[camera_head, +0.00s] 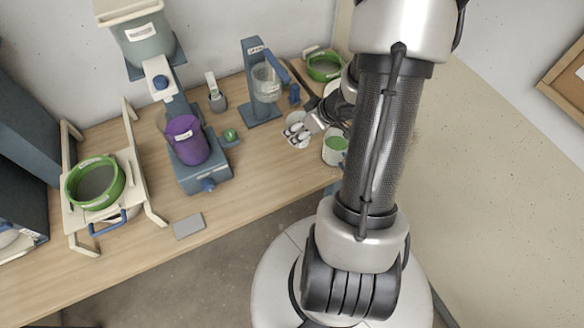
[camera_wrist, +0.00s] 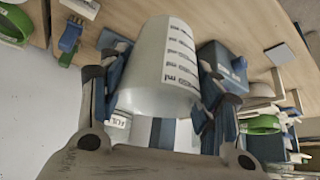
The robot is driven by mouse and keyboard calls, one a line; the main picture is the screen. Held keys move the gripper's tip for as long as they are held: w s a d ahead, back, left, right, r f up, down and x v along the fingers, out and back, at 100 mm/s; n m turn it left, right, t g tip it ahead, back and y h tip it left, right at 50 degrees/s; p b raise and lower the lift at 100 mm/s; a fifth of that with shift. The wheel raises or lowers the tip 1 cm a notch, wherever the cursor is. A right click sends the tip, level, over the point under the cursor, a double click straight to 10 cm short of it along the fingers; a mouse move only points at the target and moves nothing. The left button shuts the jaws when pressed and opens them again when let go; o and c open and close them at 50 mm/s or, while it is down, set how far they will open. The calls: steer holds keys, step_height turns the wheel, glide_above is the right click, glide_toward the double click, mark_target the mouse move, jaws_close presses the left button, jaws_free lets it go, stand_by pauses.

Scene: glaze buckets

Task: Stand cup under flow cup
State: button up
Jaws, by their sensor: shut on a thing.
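A translucent measuring cup with printed ml marks (camera_wrist: 160,65) is held between the two fingers of my gripper (camera_wrist: 160,100) in the wrist view. In the head view my gripper (camera_head: 298,132) is over the table, right of and nearer than the blue stand (camera_head: 254,75). This stand carries a clear cup (camera_head: 267,83), which looks like the flow cup, above its base plate (camera_head: 262,113).
A green-topped bucket (camera_head: 335,148) stands close right of my gripper. A green-rimmed sieve (camera_head: 324,66) is behind. Left are a purple jug (camera_head: 187,140) on a blue scale-like base and a green ring (camera_head: 95,183) on a frame. The table front (camera_head: 255,165) is clear.

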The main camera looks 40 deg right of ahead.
steer(key=shift+s, duration=0.3)
steer(key=shift+w+f+b, duration=0.1)
steer(key=shift+f+b, duration=5.75)
steer(key=shift+f, duration=3.9)
steer(key=shift+f, duration=0.2)
steer(key=o, duration=0.9)
steer(key=shift+o, duration=0.2)
steer(key=shift+b, duration=0.4)
